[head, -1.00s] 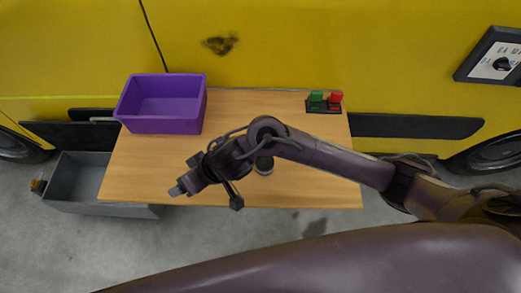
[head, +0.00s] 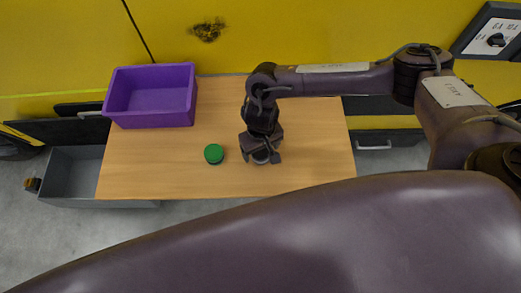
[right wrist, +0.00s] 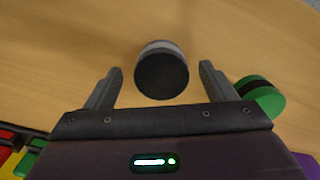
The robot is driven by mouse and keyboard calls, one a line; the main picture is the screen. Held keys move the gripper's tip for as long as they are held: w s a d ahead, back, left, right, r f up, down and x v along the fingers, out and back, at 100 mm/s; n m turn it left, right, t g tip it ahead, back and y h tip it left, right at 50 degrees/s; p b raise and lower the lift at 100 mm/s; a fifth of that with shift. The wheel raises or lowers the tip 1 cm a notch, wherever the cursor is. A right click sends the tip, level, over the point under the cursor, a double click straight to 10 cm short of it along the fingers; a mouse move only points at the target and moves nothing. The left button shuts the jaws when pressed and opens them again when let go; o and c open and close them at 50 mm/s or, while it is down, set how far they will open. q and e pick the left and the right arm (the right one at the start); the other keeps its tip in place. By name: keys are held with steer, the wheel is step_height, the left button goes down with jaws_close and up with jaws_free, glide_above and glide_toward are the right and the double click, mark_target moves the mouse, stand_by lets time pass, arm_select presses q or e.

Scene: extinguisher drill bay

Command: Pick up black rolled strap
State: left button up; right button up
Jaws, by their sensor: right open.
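The black rolled strap (right wrist: 162,76) is a short round roll with a dark top and a pale grey band on its side. In the right wrist view it stands on the wooden table between the two fingers of my right gripper (right wrist: 162,68), with gaps on both sides. My right gripper is open and holds nothing. In the head view my right gripper (head: 262,157) points down over the table's front middle and largely hides the strap. My left gripper is not in view.
A green roll (head: 214,153) with a black band stands just left of the gripper. A purple bin (head: 150,119) sits at the table's back left. A grey open box (head: 70,178) is beyond the left edge. The table (head: 150,175) is clear at front left.

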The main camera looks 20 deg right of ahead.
steer(key=shift+f, duration=0.95)
steer(key=shift+c, duration=0.3)
steer(key=shift+w+r, duration=0.1)
steer(key=c, duration=1.1)
steer(key=shift+c, duration=0.2)
